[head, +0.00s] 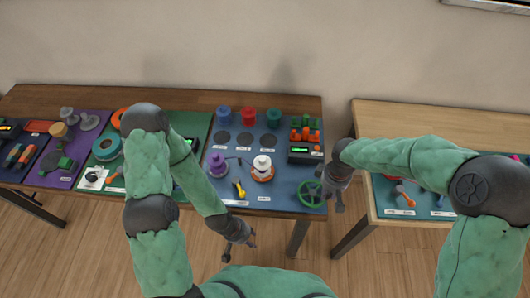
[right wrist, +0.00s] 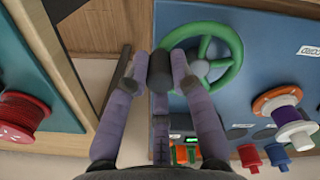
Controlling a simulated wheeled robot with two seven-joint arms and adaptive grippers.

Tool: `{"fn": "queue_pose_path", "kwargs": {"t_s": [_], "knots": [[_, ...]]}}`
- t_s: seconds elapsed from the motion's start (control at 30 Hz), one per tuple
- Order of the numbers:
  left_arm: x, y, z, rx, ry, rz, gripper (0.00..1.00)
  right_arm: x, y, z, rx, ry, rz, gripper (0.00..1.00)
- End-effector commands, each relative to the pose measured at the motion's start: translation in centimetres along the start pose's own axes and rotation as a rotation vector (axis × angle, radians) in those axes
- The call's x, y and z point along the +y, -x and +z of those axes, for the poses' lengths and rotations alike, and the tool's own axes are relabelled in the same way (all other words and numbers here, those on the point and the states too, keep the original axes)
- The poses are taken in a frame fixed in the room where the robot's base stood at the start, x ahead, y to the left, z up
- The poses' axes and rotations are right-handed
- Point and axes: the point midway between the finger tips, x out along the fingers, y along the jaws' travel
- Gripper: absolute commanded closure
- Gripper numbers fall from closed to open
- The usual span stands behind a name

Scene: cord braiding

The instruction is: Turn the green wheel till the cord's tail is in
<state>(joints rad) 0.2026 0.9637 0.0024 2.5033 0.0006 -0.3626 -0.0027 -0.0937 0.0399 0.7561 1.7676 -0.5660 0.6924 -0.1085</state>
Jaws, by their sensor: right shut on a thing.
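The green wheel (head: 312,193) lies at the front right corner of the blue board. In the right wrist view the green wheel (right wrist: 236,50) has a dark grip (right wrist: 160,72) on its rim. My right gripper (right wrist: 159,68) is shut on this grip, one finger on either side. In the head view my right gripper (head: 334,202) is at the wheel's right side. A thin dark cord (head: 238,159) seems to run between a purple spool (head: 217,166) and a white spool (head: 262,168); its tail cannot be made out. My left gripper (head: 240,246) hangs before the table's front edge, fingers apart and empty.
Blue, red and teal spools (head: 248,116) stand at the board's back. A dark box with a green display (head: 299,154) is behind the wheel. A yellow-tipped tool (head: 239,190) lies in front of the spools. A gap separates this table from the right-hand table (head: 370,118).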

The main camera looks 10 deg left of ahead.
Motion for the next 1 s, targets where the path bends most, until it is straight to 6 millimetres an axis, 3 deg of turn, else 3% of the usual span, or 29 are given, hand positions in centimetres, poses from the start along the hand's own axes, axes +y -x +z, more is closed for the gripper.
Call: {"fn": "queue_pose_path", "kwargs": {"t_s": [0.23, 0.5, 1.0], "knots": [[-0.1, -0.2, 0.0, 0.000, 0.000, 0.000, 0.60, -2.9, -0.1, 0.9, -0.006, 0.004, -0.003, 1.00], [-0.2, -0.4, 0.0, 0.000, 0.000, 0.000, 0.60, -5.2, -0.1, 0.2, -0.005, 0.003, -0.003, 1.00], [-0.1, -0.2, 0.0, 0.000, 0.000, 0.000, 0.60, -5.7, 0.0, -0.1, -0.005, 0.000, -0.004, 1.00]]}}
